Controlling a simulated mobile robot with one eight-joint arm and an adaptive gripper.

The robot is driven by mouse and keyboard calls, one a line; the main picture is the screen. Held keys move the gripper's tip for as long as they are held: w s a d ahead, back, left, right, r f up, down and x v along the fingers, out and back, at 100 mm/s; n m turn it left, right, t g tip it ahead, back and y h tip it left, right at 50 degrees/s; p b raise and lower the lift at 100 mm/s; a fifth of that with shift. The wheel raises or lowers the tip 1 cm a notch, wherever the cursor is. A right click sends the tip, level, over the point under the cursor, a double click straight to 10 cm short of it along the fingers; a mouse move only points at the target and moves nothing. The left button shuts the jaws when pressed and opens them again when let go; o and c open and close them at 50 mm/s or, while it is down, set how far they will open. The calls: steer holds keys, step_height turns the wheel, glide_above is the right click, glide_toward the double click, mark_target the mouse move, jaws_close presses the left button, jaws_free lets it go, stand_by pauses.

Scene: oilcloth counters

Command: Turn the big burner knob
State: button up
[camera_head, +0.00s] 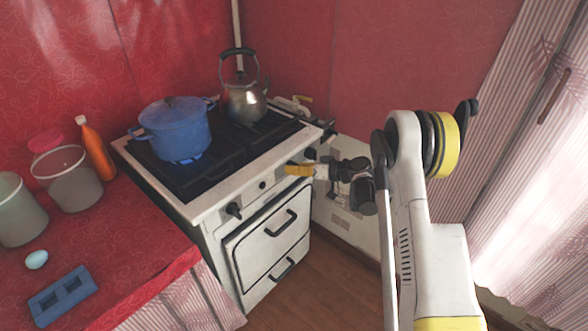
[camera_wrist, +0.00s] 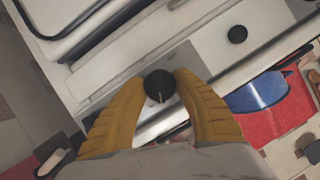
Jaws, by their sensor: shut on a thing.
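The white stove (camera_head: 205,212) stands in the corner with black knobs along its front panel. My gripper (camera_head: 290,170) reaches the right part of this panel from the right. In the wrist view its two yellow fingers (camera_wrist: 160,84) are shut on the sides of a round black knob (camera_wrist: 158,86) with a pale pointer mark. In the head view the fingers hide this knob. Another black knob (camera_head: 234,210) is at the left of the panel, and a small dark one (camera_head: 262,185) is between. A dark knob also shows in the wrist view (camera_wrist: 237,34).
A blue pot (camera_head: 175,128) with a blue glow beneath it and a metal kettle (camera_head: 243,100) stand on the stove top. The oven door handle (camera_head: 281,223) sticks out below the panel. An orange bottle (camera_head: 97,152) and containers stand on the red counter (camera_head: 110,245).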

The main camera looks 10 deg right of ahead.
steer(key=shift+m+g+y, duration=0.3)
steer(key=shift+m+y, duration=0.3)
steer(key=shift+m, duration=0.2)
steer(key=o, duration=1.2)
steer(key=shift+w+a, duration=0.1)
